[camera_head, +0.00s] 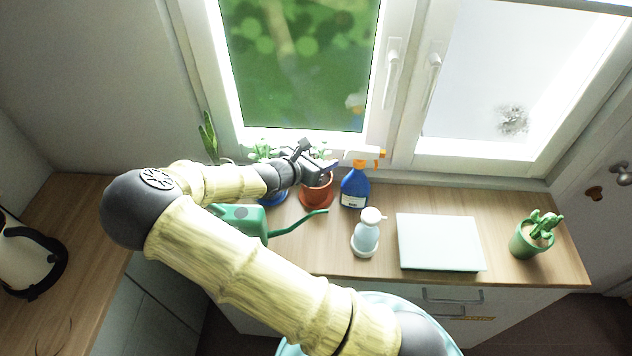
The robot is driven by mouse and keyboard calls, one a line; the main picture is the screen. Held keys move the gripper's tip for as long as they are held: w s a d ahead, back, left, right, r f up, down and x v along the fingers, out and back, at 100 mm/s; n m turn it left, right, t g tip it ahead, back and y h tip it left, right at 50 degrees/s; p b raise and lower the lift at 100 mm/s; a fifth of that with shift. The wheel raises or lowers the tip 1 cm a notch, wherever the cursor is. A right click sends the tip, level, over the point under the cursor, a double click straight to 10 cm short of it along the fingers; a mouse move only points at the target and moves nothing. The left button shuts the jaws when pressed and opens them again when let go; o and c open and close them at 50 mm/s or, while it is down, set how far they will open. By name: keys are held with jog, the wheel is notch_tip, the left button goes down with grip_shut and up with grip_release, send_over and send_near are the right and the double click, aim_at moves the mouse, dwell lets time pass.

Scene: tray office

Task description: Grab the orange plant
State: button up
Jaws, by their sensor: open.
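The orange plant (316,192) is a terracotta-orange pot on an orange saucer, with green leaves above it, at the back of the wooden counter below the window. My gripper (314,160) is open at the pot's top, among or just in front of the leaves. It covers part of the rim and foliage. I cannot tell whether the fingers touch the pot or plant.
A blue spray bottle (354,188) stands close right of the pot. A blue-potted plant (270,196) is close left, partly behind my arm. A green watering can (246,218), a soap dispenser (367,236), a white board (438,241) and a cactus (532,236) share the counter.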

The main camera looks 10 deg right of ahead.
dwell(0.3)
grip_shut()
jog(key=shift+r, duration=0.1)
notch_tip(320, 180, up, 10)
dwell(0.8)
dwell(0.5)
